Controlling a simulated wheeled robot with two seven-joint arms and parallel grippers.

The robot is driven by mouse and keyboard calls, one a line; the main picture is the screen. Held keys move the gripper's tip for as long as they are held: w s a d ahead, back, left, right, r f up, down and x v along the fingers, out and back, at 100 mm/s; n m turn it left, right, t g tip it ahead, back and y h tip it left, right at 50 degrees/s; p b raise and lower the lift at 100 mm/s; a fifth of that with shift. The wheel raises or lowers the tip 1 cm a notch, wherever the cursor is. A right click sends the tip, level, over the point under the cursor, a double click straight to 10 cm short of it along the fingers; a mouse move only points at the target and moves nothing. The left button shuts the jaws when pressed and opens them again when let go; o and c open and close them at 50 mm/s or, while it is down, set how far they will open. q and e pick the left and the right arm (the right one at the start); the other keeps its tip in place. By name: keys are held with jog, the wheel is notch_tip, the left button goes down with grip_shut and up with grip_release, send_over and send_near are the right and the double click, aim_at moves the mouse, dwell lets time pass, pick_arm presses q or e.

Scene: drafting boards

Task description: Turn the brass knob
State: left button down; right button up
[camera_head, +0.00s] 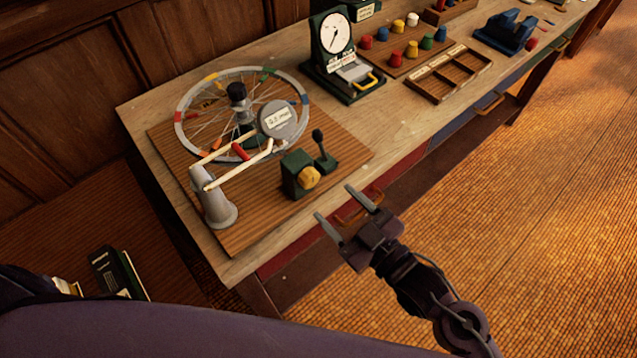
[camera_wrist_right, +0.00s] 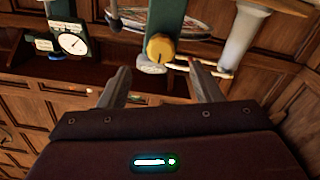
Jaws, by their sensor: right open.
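The brass knob (camera_head: 309,177) is a yellow, faceted knob on the front of a small dark green box (camera_head: 293,170). The box stands near the front edge of a brown wooden board on the table. My right gripper (camera_head: 334,208) is open and empty, in front of the table edge, apart from the knob and to its lower right in the head view. In the right wrist view the knob (camera_wrist_right: 160,47) shows beyond the open fingers (camera_wrist_right: 160,84), above the gap between them. My left gripper is not in view.
A spoked wheel with coloured rim marks (camera_head: 187,92), a grey post with pale rods (camera_head: 212,197) and a black-tipped lever (camera_head: 322,150) stand close around the box. A dial scale (camera_head: 332,35) and coloured pegs are farther right.

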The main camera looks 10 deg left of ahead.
aim_at(313, 183)
jog(key=x, duration=0.3)
jog(key=shift+w+r+p, duration=0.1)
jog(key=shift+r+p, duration=0.05)
jog(key=shift+p, duration=0.25)
jog(key=x, duration=0.3)
jog(key=shift+a+p, duration=0.3)
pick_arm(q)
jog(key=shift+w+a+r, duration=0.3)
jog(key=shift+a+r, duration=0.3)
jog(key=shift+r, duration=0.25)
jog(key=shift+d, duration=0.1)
pick_arm(e)
jog(key=shift+c, duration=0.2)
jog(key=c, duration=0.5)
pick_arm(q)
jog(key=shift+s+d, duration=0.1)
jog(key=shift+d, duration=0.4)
pick_arm(e)
jog(key=c, duration=0.5)
